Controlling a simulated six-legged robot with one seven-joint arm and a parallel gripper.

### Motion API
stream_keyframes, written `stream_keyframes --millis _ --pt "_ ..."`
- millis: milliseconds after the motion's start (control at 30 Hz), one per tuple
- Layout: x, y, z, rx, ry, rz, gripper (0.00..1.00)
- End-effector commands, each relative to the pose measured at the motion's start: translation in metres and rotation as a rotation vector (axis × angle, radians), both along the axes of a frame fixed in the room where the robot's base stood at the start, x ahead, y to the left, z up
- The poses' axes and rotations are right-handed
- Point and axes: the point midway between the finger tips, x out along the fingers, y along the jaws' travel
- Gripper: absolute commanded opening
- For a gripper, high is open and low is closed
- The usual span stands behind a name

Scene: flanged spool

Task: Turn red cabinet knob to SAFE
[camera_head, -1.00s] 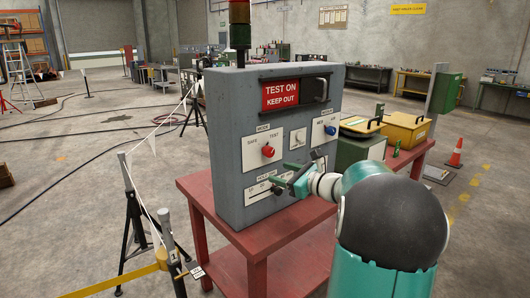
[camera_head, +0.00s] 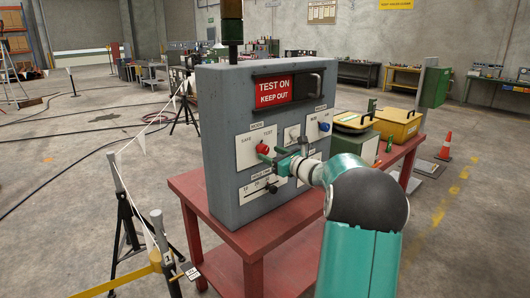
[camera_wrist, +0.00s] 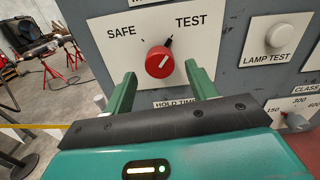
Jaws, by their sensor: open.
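The red knob (camera_wrist: 160,62) sits on a white plate marked SAFE at left and TEST at right, on the grey cabinet (camera_head: 225,120). Its white line and the black mark by it point up and right, toward TEST. The knob also shows in the head view (camera_head: 262,148). My gripper (camera_wrist: 160,84) is open, its two green fingers apart below and to either side of the knob in the wrist view. In the head view my gripper (camera_head: 270,158) is close to the knob, just below and right of it. Contact cannot be told.
A white LAMP TEST button (camera_wrist: 280,34) is to the right of the knob. A blue knob (camera_head: 324,126) is farther right. A sign (camera_head: 273,91) reads TEST ON KEEP OUT. The cabinet stands on a red table (camera_head: 262,246). A barrier post (camera_head: 160,232) stands front left.

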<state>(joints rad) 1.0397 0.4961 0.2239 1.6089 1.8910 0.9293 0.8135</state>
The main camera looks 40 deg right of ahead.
Motion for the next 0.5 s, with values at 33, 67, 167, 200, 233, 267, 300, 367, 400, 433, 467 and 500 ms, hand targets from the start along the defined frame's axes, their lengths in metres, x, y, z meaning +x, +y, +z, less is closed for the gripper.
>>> stream_keyframes --millis 33,67,167,200,233,267,300,367,400,433,467,500 --pt "0.01 0.001 -0.001 0.001 -0.001 0.002 0.57" --pt "0.015 0.001 0.0 0.001 -0.001 0.001 0.57" --pt "0.029 0.001 0.0 0.001 -0.001 0.001 0.57" --pt "0.032 0.001 0.0 0.0 0.0 0.001 0.57" --pt "0.035 0.001 0.0 0.0 0.0 0.001 0.57" --pt "0.037 0.002 0.0 0.0 0.0 0.001 0.57" --pt "0.039 0.002 0.0 0.0 -0.001 0.001 0.57" --pt "0.04 0.001 0.0 0.0 -0.001 0.0 0.57" --pt "0.041 0.001 0.0 0.0 0.0 0.0 0.57" --pt "0.04 0.001 0.0 0.0 0.0 0.0 0.57" --pt "0.04 0.001 0.0 0.0 0.0 0.0 0.57" --pt "0.04 0.001 0.0 0.0 0.0 0.0 0.57"
